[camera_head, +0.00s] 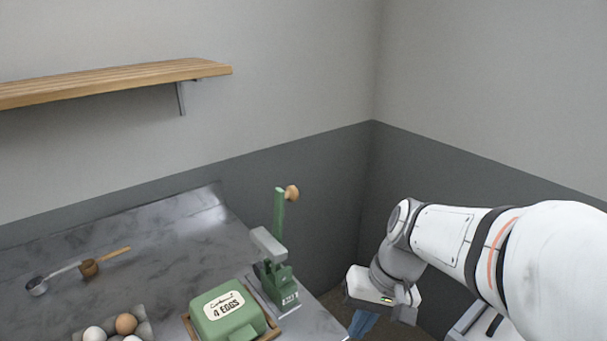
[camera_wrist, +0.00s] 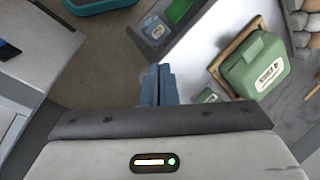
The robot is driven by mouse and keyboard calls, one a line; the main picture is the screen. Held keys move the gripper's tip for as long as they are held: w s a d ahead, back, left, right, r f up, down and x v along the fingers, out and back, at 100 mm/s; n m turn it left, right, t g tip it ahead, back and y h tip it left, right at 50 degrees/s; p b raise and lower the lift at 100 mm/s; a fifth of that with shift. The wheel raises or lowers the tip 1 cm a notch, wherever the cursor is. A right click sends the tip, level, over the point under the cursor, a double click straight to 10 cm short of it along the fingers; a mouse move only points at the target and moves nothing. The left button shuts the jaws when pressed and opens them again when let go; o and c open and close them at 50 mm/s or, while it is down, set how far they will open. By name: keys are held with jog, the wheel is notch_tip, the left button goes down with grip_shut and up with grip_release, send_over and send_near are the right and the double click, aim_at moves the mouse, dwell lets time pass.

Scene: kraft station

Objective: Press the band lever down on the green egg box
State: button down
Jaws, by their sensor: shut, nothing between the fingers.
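The green egg box (camera_head: 226,314) is closed, with a white "4 EGGS" label, and sits in a wooden frame (camera_head: 272,331) near the counter's right end. It also shows in the wrist view (camera_wrist: 258,66). Behind and right of it stands the green band press (camera_head: 278,284), its lever (camera_head: 279,215) upright with a round wooden knob (camera_head: 292,193) on top. My gripper (camera_head: 362,324) is right of the counter, apart from the box and press. In the wrist view its blue fingers (camera_wrist: 160,84) are together and empty, over the floor beside the counter edge.
An egg tray (camera_head: 141,322) with brown and white eggs stands left of the box. A metal scoop (camera_head: 50,279) and a wooden-handled tool (camera_head: 105,261) lie farther left on the grey counter (camera_head: 165,262). A wooden shelf (camera_head: 120,80) hangs on the wall above. A teal container (camera_wrist: 100,4) shows in the wrist view.

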jog(key=w+d+r+m+t+y+p, duration=0.1)
jog(key=w+d+r+t+y+p, duration=0.1)
jog(key=w+r+y, duration=0.4)
jog(key=w+d+r+m+t+y+p, duration=0.1)
jog(key=w+d+r+t+y+p, duration=0.2)
jog(key=w, duration=1)
notch_tip(320, 180, up, 3)
jog(key=d+y+p, duration=0.1)
jog(key=y, duration=0.4)
jog(key=shift+w+d+r+m+y, duration=0.15)
jog(key=shift+w+d+m+y, duration=0.15)
jog(key=shift+w+y, duration=0.1)
jog(key=s+p+x, duration=0.1)
jog(key=p+x, duration=0.2)
jog(key=x, duration=0.3)
jog(key=s+p+x, duration=0.2)
jog(key=p+x, duration=0.1)
jog(key=x, duration=0.4)
jog(key=shift+a, duration=0.3)
jog(key=shift+w, duration=0.15)
